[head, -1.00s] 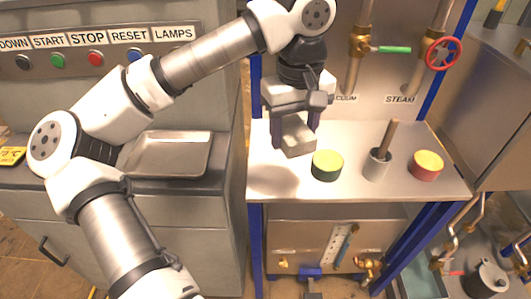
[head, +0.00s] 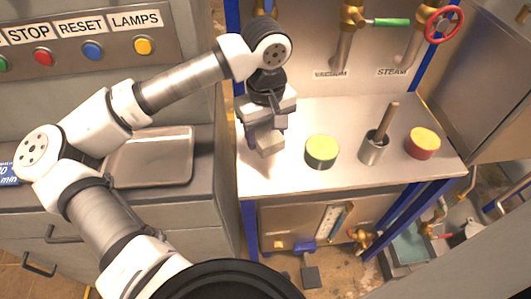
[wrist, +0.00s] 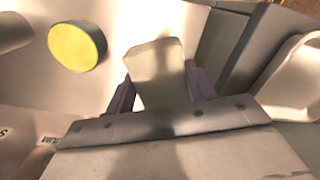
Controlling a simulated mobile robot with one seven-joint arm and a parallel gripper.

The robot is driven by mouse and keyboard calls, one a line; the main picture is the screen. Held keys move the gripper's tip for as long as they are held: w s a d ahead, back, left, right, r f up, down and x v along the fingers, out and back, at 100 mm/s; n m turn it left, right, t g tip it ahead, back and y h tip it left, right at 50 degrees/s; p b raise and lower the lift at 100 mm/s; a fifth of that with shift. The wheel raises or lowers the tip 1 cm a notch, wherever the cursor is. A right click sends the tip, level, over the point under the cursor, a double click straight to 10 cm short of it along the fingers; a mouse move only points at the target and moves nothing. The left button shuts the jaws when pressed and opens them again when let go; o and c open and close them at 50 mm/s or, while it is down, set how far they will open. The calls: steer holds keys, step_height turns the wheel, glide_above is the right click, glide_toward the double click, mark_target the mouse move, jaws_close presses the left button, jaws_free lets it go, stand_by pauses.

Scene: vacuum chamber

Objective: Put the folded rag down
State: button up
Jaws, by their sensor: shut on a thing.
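The folded rag (head: 269,144) is a pale grey-beige flat block. It is held between the two fingers of my gripper (head: 263,132), over the left part of the metal table (head: 330,185). In the wrist view the rag (wrist: 158,72) sticks out between the dark fingers of my gripper (wrist: 161,90). I cannot tell whether its lower edge touches the tabletop.
A green round block with a yellow top (head: 321,151) stands right of the rag. Farther right are a metal cup with a wooden pestle (head: 374,148) and a red block with a yellow top (head: 422,143). A metal tray (head: 150,158) lies on the left counter.

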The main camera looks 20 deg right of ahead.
mark_target(266, 166)
step_height(266, 166, down, 8)
steer(key=shift+f+p, duration=0.1)
steer(key=shift+p, duration=0.6)
steer(key=shift+f, duration=0.35)
steer(key=shift+f+b, duration=0.2)
steer(key=shift+b, duration=0.15)
steer(key=o, duration=0.8)
steer(key=shift+r, duration=0.1)
steer(key=shift+o, duration=0.4)
steer(key=shift+r, duration=0.1)
